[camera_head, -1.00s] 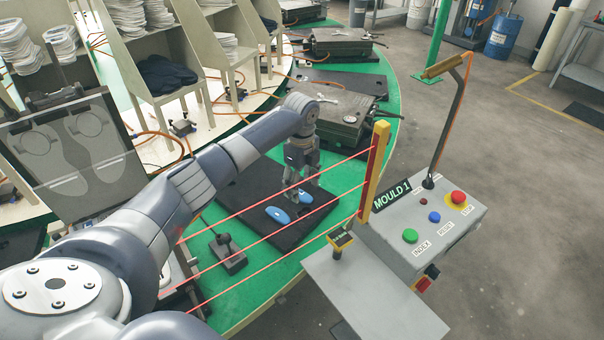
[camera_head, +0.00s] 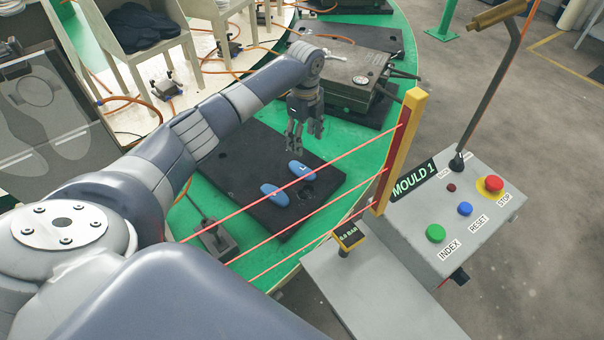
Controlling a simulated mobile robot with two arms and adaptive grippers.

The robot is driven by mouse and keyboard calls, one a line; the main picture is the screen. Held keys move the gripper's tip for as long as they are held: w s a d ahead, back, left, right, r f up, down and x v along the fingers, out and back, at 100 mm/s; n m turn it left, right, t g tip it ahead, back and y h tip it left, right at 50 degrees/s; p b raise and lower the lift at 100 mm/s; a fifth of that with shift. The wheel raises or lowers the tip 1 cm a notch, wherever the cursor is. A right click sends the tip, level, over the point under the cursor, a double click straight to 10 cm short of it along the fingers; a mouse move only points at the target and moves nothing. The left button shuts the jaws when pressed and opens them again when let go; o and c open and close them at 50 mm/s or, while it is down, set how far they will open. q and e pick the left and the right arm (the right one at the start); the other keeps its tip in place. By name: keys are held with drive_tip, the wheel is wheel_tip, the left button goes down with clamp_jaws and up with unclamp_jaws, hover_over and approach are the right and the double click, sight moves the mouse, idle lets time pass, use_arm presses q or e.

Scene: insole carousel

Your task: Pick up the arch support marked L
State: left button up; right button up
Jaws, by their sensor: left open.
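Two small blue arch supports lie on a black mould plate (camera_head: 248,160). The farther one (camera_head: 297,175) bears a small white mark that looks like an L. The nearer one (camera_head: 274,195) lies to its lower left, and I cannot read a mark on it. My left gripper (camera_head: 304,139) is open and empty, pointing down just behind and apparently above the marked support, apart from it. My right gripper is out of view.
Red light beams run from a yellow post (camera_head: 399,150) across the near side of the plate. A control box (camera_head: 465,235) with buttons stands at right. A closed mould (camera_head: 345,75) sits behind the gripper. A small black block (camera_head: 218,243) stands at the plate's near left.

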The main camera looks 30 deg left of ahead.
use_arm(q)
wheel_tip(320, 180, down, 4)
drive_tip(key=b, duration=0.2)
hover_over(305, 172)
wheel_tip(305, 172, down, 4)
drive_tip(key=shift+r+p, duration=0.1)
drive_tip(key=shift+p, duration=0.2)
drive_tip(key=shift+a+f, duration=0.1)
drive_tip(key=shift+f, duration=0.5)
wheel_tip(305, 172, down, 4)
drive_tip(key=shift+r+p, duration=0.15)
drive_tip(key=shift+p, duration=0.35)
drive_tip(key=shift+f, duration=0.7)
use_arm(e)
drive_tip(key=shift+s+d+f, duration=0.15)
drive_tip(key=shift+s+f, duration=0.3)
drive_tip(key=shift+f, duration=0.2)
use_arm(q)
drive_tip(key=c, duration=0.9)
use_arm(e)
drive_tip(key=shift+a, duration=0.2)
